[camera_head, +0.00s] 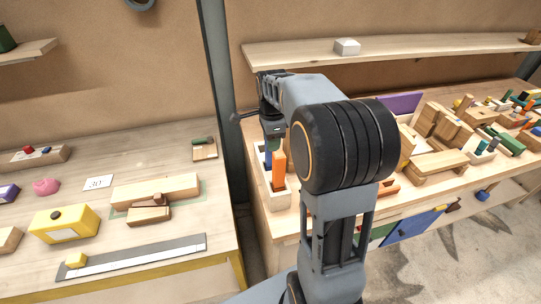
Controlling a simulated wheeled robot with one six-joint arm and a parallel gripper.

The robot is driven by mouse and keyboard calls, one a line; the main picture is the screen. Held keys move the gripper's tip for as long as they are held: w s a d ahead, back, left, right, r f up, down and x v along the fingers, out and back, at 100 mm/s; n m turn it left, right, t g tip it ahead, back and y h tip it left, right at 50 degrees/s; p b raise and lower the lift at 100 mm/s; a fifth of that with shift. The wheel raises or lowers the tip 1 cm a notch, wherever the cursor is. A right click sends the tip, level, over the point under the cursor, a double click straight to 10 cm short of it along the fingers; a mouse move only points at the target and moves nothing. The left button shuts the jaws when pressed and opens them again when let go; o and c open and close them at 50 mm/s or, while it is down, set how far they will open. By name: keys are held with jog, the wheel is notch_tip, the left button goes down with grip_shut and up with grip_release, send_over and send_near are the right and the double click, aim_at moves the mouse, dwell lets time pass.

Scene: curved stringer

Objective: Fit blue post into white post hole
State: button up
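My gripper (272,132) points down over the left end of the right-hand workbench. A pale, whitish holder (269,196) stands below it at the bench's left edge. A narrow blue piece (268,158), which looks like the blue post, shows just under the gripper. I cannot tell whether it is in the fingers or stands in the holder. An orange post (279,171) stands upright in the holder, just right of the blue piece. The fingertips are too small and dark to tell open from shut. I cannot make out a white post hole; my arm hides the area to the right.
A wooden shelf (400,53) with a white block (347,47) runs behind my arm. Wooden blocks (436,122) and small coloured pieces crowd the bench to the right. A grey metal upright (219,90) stands left of the gripper. A second workbench (90,150) is on the left.

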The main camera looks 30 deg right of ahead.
grip_shut()
